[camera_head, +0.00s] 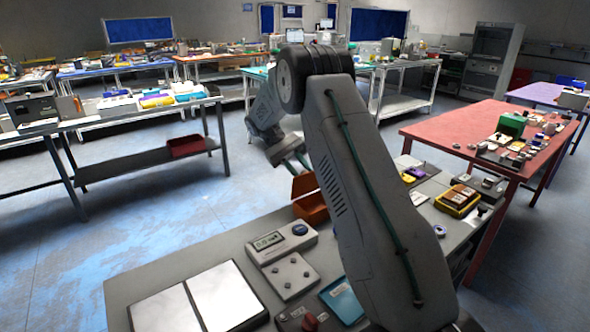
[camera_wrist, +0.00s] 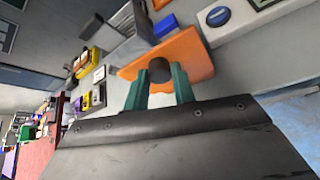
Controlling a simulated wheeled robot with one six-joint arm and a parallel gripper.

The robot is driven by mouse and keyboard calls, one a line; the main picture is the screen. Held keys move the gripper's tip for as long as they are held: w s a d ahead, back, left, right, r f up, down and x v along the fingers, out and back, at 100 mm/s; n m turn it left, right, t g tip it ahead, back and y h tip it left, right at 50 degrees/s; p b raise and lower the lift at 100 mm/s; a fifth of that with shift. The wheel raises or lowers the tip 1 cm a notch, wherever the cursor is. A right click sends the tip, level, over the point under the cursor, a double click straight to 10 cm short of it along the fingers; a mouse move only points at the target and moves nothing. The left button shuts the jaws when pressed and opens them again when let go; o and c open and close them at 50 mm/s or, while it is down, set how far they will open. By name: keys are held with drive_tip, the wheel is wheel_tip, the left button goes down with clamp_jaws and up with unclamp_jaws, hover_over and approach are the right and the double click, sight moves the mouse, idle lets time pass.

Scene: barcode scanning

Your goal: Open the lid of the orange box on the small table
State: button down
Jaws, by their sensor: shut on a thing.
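The orange box (camera_head: 312,209) stands on the small grey table, partly hidden behind my arm in the head view. Its orange lid (camera_head: 303,185) appears tilted up above the box; the exact angle is hard to tell. In the wrist view the lid (camera_wrist: 190,58) fills the area just beyond my fingers, with a dark round knob (camera_wrist: 160,70) on it. My gripper (camera_wrist: 158,88) has its two green fingers shut on this knob, one on each side. In the head view my gripper (camera_head: 294,163) is just above and left of the lid.
The small table (camera_head: 215,258) also holds a grey device with a display (camera_head: 282,240), white panels (camera_head: 222,294), a blue tray (camera_head: 342,300) and a yellow bin (camera_head: 457,200). A red table (camera_head: 440,128) stands at the right. Open floor (camera_head: 150,225) lies left.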

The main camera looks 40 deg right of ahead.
drive_tip(key=shift+w, duration=0.1)
drive_tip(key=shift+d, duration=0.2)
drive_tip(key=c, duration=1.1)
unclamp_jaws()
drive_tip(key=shift+c, duration=0.2)
drive_tip(key=shift+a, duration=0.15)
